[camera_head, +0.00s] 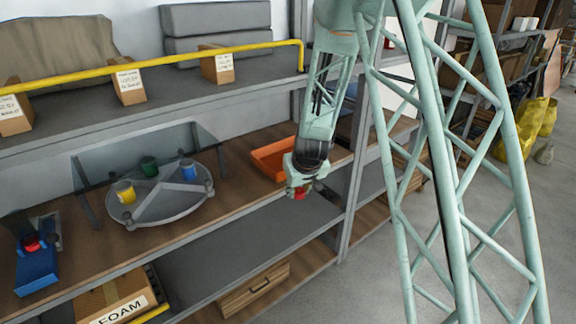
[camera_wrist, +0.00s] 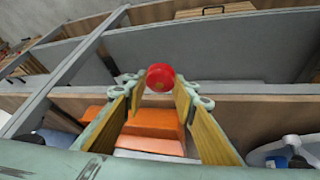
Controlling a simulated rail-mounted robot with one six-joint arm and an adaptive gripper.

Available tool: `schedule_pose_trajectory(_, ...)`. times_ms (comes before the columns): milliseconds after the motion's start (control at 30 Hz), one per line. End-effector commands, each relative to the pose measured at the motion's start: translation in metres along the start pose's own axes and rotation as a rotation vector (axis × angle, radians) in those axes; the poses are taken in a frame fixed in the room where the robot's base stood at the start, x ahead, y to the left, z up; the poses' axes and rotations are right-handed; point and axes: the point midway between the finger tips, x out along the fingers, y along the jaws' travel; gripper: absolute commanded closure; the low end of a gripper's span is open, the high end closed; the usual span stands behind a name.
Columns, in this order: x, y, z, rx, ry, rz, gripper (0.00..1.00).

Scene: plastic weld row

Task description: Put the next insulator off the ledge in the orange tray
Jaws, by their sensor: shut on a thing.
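My gripper (camera_head: 299,188) is at the front edge of the wooden shelf, just in front of the orange tray (camera_head: 268,160). It is shut on a red insulator (camera_head: 299,195), which shows as a round red end between the fingertips in the wrist view (camera_wrist: 160,77). The rest of the insulator is hidden. The orange tray also shows in the wrist view (camera_wrist: 150,120), behind the fingers and apart from the red insulator. The visible part of the tray looks empty. I cannot tell which surface is the ledge.
A round grey divided tray (camera_head: 160,212) holds a yellow cup (camera_head: 125,192), a green one (camera_head: 149,166) and a blue one (camera_head: 188,169). A blue stand (camera_head: 36,270) with a red piece is at far left. A shelf upright (camera_head: 357,185) stands right of my gripper.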

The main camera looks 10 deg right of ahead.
Motion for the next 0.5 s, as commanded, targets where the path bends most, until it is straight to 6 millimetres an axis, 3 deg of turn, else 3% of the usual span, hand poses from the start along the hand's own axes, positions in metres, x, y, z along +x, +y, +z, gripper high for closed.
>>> schedule_pose_trajectory(200, -0.028, 0.007, -0.035, -0.038, 0.015, -0.025, 0.85)
schedule_pose_trajectory(500, -0.052, 0.01, -0.057, -0.068, 0.022, -0.044, 0.85)
